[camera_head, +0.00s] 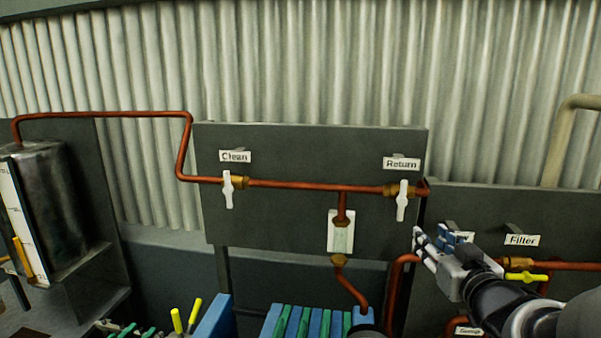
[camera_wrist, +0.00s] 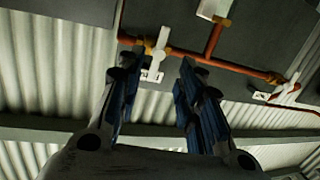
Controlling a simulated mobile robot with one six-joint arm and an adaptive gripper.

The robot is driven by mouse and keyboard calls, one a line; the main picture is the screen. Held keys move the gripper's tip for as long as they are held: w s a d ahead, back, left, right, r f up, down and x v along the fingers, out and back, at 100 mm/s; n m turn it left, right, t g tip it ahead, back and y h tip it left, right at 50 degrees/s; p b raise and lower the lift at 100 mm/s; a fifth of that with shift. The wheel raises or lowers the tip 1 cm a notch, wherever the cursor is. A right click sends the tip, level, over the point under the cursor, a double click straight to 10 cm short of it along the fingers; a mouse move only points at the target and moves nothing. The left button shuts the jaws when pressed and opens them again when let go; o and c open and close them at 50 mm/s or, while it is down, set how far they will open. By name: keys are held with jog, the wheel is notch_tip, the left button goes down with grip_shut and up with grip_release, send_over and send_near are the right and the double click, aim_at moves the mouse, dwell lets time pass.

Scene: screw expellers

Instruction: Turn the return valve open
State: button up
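The return valve (camera_head: 403,200) has a white lever on a brass body, on the horizontal copper pipe below the "Return" label (camera_head: 401,163). Its lever hangs nearly vertical, across the pipe, slightly tilted. My gripper (camera_head: 429,240) is below and to the right of the lever in the head view, apart from it. In the wrist view, which looks upside down, my gripper (camera_wrist: 158,72) has its two fingers spread with nothing between them. The return valve (camera_wrist: 160,45) shows beyond the fingertips there, with its label (camera_wrist: 152,75) just below it.
The "Clean" valve (camera_head: 228,189) is on the same pipe to the left, its lever also hanging down. A white-framed sight glass (camera_head: 341,232) is between them. A lower panel with a "Filter" label (camera_head: 522,240) and yellow valve lever (camera_head: 526,277) lies right, near my arm.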

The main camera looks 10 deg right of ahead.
aim_at(404, 199)
jog(key=shift+t+y, duration=0.4)
jog(key=shift+t, duration=0.2)
jog(key=w, duration=0.5)
jog(key=w+r, duration=0.1)
jog(key=w, duration=0.5)
jog(key=w+d+r, duration=0.1)
jog(key=w, duration=0.5)
jog(key=shift+r, duration=0.15)
grip_shut()
